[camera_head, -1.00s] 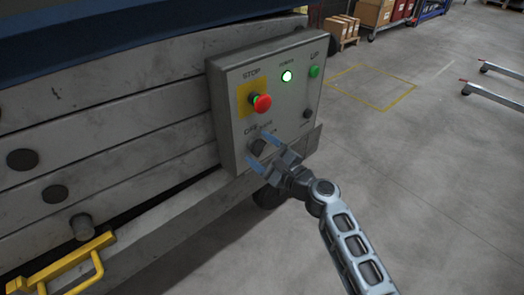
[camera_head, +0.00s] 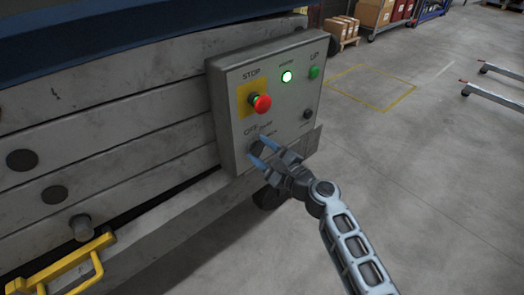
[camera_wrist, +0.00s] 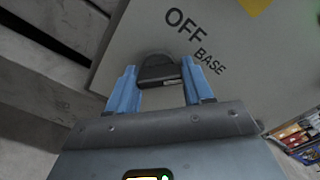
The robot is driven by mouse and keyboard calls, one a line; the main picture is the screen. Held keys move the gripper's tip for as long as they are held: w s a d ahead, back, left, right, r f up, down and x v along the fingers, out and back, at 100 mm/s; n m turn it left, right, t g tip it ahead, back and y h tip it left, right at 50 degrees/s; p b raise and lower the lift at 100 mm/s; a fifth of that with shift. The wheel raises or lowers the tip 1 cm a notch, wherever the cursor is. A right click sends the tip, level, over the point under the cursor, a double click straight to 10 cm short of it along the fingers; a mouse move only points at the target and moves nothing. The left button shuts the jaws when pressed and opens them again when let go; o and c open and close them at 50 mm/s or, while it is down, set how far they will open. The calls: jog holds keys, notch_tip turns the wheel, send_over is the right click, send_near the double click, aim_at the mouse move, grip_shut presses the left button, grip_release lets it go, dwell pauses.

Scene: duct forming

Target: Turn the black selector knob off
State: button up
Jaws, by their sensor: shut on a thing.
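The black selector knob (camera_wrist: 158,68) sits on the grey control panel (camera_wrist: 215,18), below the printed OFF and BASE labels in the wrist view. My gripper (camera_wrist: 160,80) has its two blue fingers on either side of the knob, shut on it. In the head view my gripper (camera_head: 263,153) is at the panel's lower left and hides much of the knob (camera_head: 255,148). The knob's exact pointing is hard to tell.
On the same panel are a red STOP button (camera_head: 261,104) on a yellow plate, a lit indicator (camera_head: 287,76), a green UP button (camera_head: 314,72) and a dark button (camera_head: 307,115). A yellow handle (camera_head: 62,270) is at lower left.

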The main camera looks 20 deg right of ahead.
jog(key=shift+f, duration=0.1)
jog(key=n+b, duration=0.3)
jog(key=shift+f+n, duration=0.1)
jog(key=shift+n, duration=0.3)
jog(key=n+b, duration=0.4)
jog(key=shift+a+n, duration=0.1)
jog(key=shift+n, duration=0.3)
jog(key=o, duration=1)
jog(key=shift+r, duration=0.2)
jog(key=shift+o, duration=0.2)
jog(key=v, duration=0.8)
jog(key=shift+p, duration=0.35)
